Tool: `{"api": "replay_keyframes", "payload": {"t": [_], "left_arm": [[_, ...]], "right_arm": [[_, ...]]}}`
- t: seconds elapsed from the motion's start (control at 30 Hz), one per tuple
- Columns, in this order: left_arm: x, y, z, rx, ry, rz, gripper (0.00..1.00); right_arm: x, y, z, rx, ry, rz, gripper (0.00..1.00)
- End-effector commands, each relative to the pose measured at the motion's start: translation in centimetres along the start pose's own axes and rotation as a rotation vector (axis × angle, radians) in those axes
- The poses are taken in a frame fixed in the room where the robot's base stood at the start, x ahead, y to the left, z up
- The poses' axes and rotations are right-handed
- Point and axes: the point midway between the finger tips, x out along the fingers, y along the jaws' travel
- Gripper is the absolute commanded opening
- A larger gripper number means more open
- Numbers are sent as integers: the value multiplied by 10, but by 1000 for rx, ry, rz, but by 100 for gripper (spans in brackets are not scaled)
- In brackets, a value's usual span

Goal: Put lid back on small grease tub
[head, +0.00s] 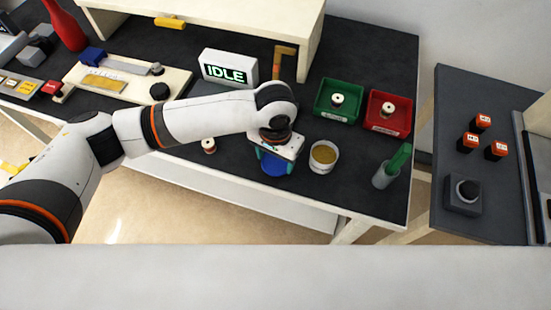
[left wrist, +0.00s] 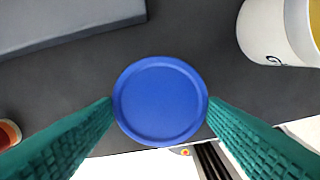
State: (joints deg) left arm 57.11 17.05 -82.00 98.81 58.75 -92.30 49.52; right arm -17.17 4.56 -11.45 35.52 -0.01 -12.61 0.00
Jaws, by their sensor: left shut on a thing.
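The blue round lid (head: 274,168) is under my left gripper (head: 271,160) in the head view, near the front edge of the dark table. In the left wrist view the lid (left wrist: 160,101) sits between the two green fingertips, which touch its rim on both sides. My left gripper (left wrist: 160,108) is shut on it. The small white grease tub (head: 323,157) stands open just right of the gripper, with yellowish grease showing inside. The tub's side also shows at the top right of the left wrist view (left wrist: 272,30). My right gripper is not in view.
A green bin (head: 325,112) and a red bin (head: 372,121) stand behind the tub. A grey cup with a green-handled tool (head: 384,178) is at the right. A white spool-like part (head: 208,146) lies left of the gripper. The IDLE display (head: 228,68) stands behind.

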Motion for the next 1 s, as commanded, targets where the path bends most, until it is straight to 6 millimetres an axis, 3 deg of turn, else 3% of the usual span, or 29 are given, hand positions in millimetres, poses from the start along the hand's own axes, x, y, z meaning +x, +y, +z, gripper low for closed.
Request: {"api": "replay_keyframes", "payload": {"t": [0.2, 0.43, 0.87, 1.0], "left_arm": [[-46, 0, 1, 0, -6, 0, 44], [-80, 0, 1, -1, -3, 0, 44], [-88, 0, 1, -1, -2, 0, 44], [-88, 6, -2, -16, -1, -1, 44]], "right_arm": [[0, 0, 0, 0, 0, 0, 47], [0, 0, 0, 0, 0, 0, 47], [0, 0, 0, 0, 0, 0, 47], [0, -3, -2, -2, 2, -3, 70]]}}
